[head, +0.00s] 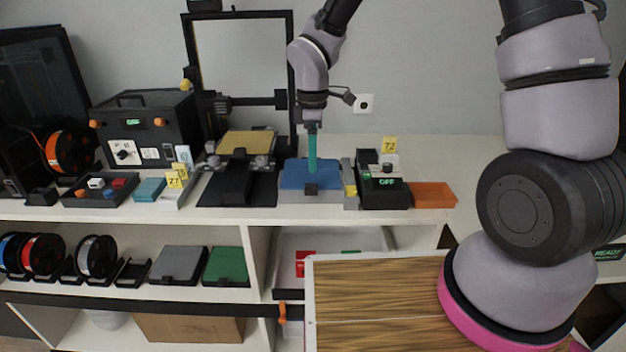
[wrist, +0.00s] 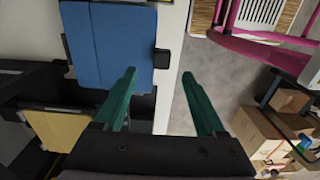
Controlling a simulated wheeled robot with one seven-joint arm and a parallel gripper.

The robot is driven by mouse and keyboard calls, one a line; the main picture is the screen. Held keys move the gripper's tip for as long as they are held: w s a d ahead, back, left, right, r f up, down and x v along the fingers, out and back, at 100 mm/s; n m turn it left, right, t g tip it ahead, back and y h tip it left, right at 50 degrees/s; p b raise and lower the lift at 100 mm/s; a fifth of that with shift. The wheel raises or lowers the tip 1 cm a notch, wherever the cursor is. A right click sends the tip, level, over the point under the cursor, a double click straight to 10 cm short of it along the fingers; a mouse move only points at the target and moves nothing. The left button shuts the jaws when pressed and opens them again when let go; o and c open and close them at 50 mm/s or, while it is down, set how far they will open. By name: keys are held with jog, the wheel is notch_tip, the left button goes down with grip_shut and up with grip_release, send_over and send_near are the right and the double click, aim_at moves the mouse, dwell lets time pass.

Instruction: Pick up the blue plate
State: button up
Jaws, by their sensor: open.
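The blue plate (head: 293,176) lies flat on a light grey base on the bench top, with a small dark tab (head: 311,189) at its front edge. My gripper (head: 312,168) points down, and its green finger overlaps the plate in the head view. In the wrist view, the blue plate (wrist: 106,42) is at the upper left. My gripper's two green fingers (wrist: 160,74) are wide apart with nothing held. The dark tab (wrist: 162,58) shows just beyond and between the fingertips. I cannot tell whether any finger touches the plate.
A printer with a tan plate (head: 246,142) stands left of the blue plate. A black device (head: 383,185) and an orange tray (head: 433,195) stand to its right. The shelf below holds a grey plate (head: 179,262), a green plate (head: 226,265) and several spools.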

aim_at(311, 185)
jog(key=f, duration=0.7)
jog(key=shift+s+a+f, duration=0.2)
jog(key=shift+f, duration=0.1)
grip_shut()
